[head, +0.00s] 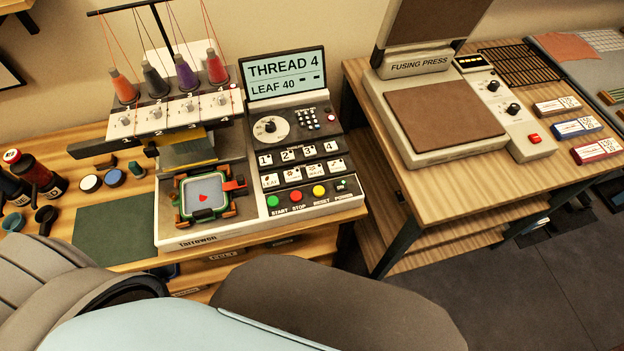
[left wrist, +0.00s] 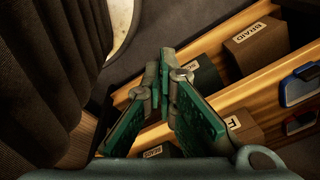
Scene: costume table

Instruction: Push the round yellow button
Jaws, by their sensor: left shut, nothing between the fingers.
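The round yellow button (head: 319,191) is on the front panel of the embroidery machine (head: 200,238), in the head view. It sits right of the red stop button (head: 297,195) and the green start button (head: 273,200), above the label RESET. Nothing covers it. My left gripper (left wrist: 163,62) shows only in the left wrist view. Its green fingers are shut and empty, beside wooden shelves under the table and away from the button. My right gripper is in neither view.
The machine's screen (head: 286,73) reads THREAD 4, LEAF 40. A hooped cloth (head: 204,196) lies left of the buttons. A fusing press (head: 440,120) stands on the right table. Labelled boxes, one marked BRAID (left wrist: 257,45), fill the lower shelves. Open floor lies front right.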

